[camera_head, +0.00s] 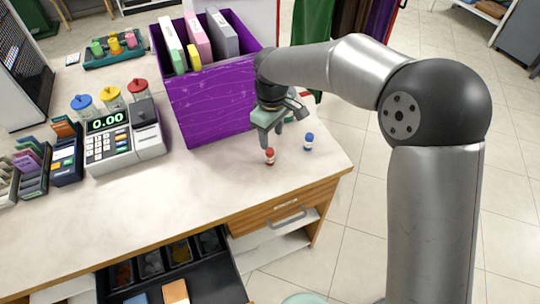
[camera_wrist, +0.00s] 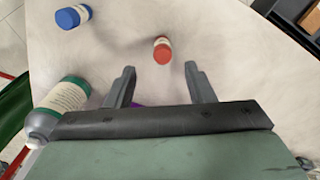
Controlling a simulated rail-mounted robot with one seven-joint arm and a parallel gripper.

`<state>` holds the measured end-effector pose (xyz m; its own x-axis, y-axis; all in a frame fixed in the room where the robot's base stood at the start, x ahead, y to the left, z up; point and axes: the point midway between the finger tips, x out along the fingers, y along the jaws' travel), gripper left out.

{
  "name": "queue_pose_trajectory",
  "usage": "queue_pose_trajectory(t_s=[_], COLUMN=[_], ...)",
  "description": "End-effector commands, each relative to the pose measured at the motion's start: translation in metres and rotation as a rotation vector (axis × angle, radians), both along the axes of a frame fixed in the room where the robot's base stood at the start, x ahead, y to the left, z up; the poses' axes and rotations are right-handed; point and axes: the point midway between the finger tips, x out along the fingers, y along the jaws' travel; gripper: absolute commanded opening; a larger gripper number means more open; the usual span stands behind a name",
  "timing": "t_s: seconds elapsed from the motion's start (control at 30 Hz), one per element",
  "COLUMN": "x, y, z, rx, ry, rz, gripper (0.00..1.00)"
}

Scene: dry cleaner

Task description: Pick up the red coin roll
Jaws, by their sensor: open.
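The red coin roll (camera_head: 270,156) stands upright on the counter near its right front corner. In the wrist view the red roll (camera_wrist: 162,50) lies ahead of the fingers, roughly between their lines and apart from them. My gripper (camera_head: 277,136) is open and empty, just above and behind the red roll in the head view. In the wrist view both fingers (camera_wrist: 158,80) show spread apart with bare counter between them. The blue coin roll (camera_head: 308,141) stands to the right of the red one; it also shows at the upper left of the wrist view (camera_wrist: 73,16).
A purple box (camera_head: 205,110) with files stands left of my gripper. A green and grey bottle (camera_wrist: 60,107) is close beside the left finger. A cash register (camera_head: 120,135) is further left. An open cash drawer (camera_head: 200,285) sits below the counter front (camera_head: 215,190).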

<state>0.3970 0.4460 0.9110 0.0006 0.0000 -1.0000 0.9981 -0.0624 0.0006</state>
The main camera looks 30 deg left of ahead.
Motion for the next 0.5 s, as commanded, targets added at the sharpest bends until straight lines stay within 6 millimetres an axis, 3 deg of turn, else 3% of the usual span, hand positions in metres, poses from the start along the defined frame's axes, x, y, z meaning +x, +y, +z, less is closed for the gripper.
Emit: queue_pose_trajectory(t_s=[0.2, 0.5], x=[0.000, -0.003], y=[0.000, 0.001], z=[-0.035, -0.061], rx=[-0.002, -0.003], ry=[0.002, 0.002], rz=[-0.001, -0.001], gripper=[0.49, 0.49])
